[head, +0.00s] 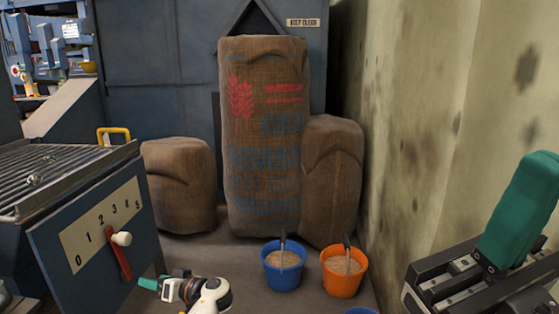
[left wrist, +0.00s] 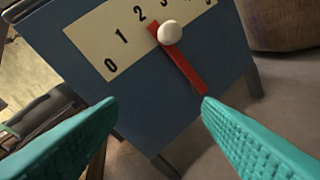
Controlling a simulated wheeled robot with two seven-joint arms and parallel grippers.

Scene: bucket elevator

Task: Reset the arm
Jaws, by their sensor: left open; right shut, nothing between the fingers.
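My left gripper (head: 150,284) is low at the front of the head view, just right of the blue control panel (head: 82,271). In the left wrist view its two teal fingers (left wrist: 159,102) are spread with nothing between them. Beyond them is the red lever (left wrist: 187,67) with a white knob (left wrist: 170,32), apart from the fingers. The knob stands by the 3 on the 0-to-5 scale (left wrist: 128,37). My right gripper (head: 520,212) is large and close at the right edge, its teal fingers together and empty. Its fingertips point up, beside the wall.
A blue bucket (head: 283,279) and an orange bucket (head: 343,284), both with grain and a scoop handle, stand on the floor between my grippers. Sacks (head: 262,120) stand behind them. A stained wall (head: 425,120) bounds the right. A grated hopper (head: 60,170) is at left.

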